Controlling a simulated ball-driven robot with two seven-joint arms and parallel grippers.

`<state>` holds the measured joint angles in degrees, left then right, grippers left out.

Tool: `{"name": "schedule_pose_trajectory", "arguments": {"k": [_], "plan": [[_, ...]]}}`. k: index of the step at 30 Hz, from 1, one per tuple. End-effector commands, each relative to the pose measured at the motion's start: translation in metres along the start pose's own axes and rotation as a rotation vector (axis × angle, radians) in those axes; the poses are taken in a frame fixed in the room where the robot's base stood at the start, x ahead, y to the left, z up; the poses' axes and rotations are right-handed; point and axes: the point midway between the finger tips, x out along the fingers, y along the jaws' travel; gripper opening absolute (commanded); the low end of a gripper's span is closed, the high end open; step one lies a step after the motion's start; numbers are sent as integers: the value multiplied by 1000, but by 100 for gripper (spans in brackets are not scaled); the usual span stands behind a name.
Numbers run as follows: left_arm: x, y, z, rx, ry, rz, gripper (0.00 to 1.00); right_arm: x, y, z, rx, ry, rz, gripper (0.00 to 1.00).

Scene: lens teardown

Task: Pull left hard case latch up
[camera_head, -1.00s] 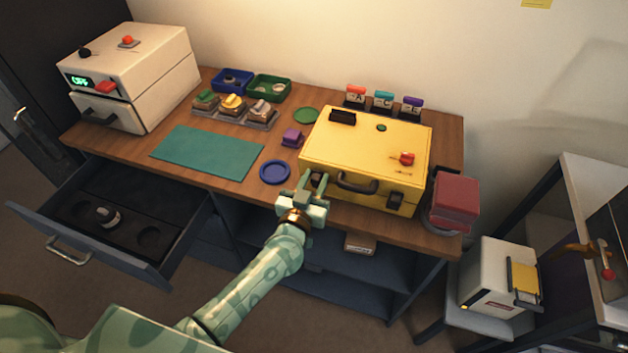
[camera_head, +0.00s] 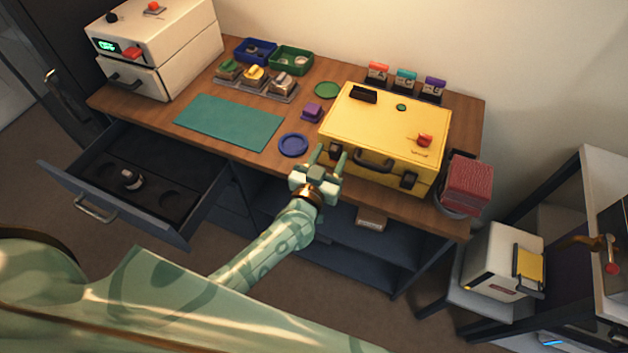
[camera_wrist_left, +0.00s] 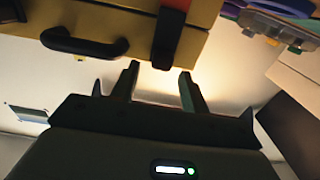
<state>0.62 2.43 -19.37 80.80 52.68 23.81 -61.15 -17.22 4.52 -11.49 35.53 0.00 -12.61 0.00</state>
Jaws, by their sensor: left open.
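The yellow hard case (camera_head: 384,130) lies closed on the wooden table, its handle (camera_head: 372,161) facing me. Its left latch (camera_head: 335,151) is a dark tab on the front face, left of the handle; the right latch (camera_head: 408,180) is right of it. My left gripper (camera_head: 331,155) is open in front of the left latch, its fingers partly covering it in the head view. In the left wrist view, the latch (camera_wrist_left: 171,38) lies just beyond the two spread fingertips (camera_wrist_left: 159,72), with nothing held. My right gripper is not in view.
A blue round dish (camera_head: 293,145) sits left of the case, and a teal mat (camera_head: 228,122) lies farther left. An open drawer (camera_head: 130,185) juts out at lower left.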

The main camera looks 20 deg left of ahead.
Motion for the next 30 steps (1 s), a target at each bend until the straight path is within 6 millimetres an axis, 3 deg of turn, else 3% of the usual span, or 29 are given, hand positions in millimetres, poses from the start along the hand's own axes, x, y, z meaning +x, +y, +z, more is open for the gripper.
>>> {"name": "schedule_pose_trajectory", "arguments": {"k": [9, 15, 21, 30], "plan": [[-87, 0, -1, 1, -2, 0, 45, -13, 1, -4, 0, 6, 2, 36], [-127, 0, -1, 1, 0, 1, 45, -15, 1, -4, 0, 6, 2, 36], [-143, 0, -1, 0, 1, 0, 45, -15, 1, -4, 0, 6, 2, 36], [-144, 0, -1, 0, 2, 0, 45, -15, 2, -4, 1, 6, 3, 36]]}}
